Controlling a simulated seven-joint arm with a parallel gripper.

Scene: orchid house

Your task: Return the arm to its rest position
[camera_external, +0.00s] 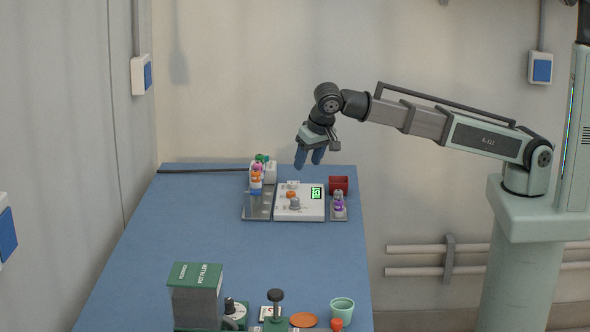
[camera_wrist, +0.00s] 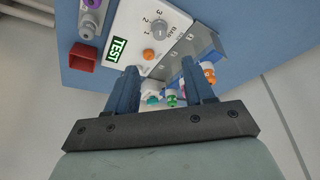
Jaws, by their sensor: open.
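My gripper (camera_external: 309,158) hangs above the far end of the blue table, over the white panel and clear of everything on it. In the wrist view my gripper (camera_wrist: 160,88) points down with its two blue fingers apart and nothing between them. The arm reaches in from the right, its forearm roughly level.
The blue table (camera_external: 230,240) holds a white panel (camera_external: 310,212) with a green display, a red box (camera_external: 339,186) and a metal rack (camera_external: 257,212) with coloured-capped tubes. A green pot filler box (camera_external: 195,275) and a green cup (camera_external: 342,310) stand at the near end. The table's middle is clear.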

